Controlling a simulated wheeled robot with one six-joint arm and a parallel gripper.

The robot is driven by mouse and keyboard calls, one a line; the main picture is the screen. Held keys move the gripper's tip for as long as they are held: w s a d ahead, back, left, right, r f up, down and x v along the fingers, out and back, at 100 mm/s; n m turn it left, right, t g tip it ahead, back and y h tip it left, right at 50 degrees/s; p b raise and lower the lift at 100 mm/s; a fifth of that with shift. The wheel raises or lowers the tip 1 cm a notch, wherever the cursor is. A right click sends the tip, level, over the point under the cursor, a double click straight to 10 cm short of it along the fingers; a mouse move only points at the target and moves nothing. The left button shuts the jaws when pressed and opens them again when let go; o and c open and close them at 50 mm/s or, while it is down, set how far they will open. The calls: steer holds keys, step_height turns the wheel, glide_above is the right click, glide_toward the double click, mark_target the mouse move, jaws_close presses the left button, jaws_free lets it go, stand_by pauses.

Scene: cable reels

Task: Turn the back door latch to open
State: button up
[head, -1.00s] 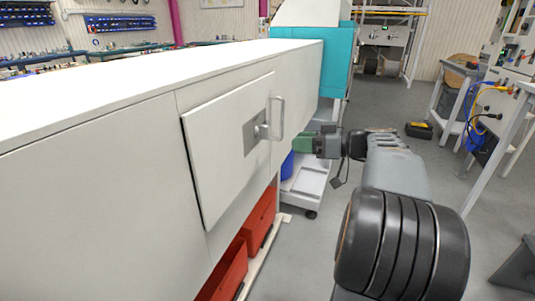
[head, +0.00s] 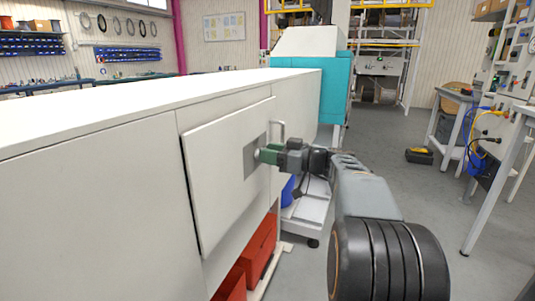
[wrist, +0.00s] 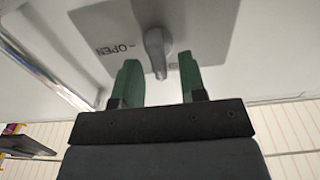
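The back door (head: 225,170) is a white panel on the side of a long white cabinet, and it sits slightly proud of the cabinet face. A grey latch plate (head: 250,158) is at its right side. In the wrist view the plate (wrist: 205,25) carries the word OPEN and a grey latch lever (wrist: 156,48). My gripper (wrist: 158,80) has green fingers, open and apart, with the lever's end between or just ahead of them. In the head view my gripper (head: 262,154) hides the lever. Whether the fingers touch the lever cannot be told.
Red bins (head: 258,246) sit under the cabinet. A white cart (head: 306,215) stands behind my arm.

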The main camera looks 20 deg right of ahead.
steer(key=shift+w+a, duration=0.4)
steer(key=shift+c, duration=0.2)
steer(key=c, duration=0.5)
steer(key=shift+c, duration=0.2)
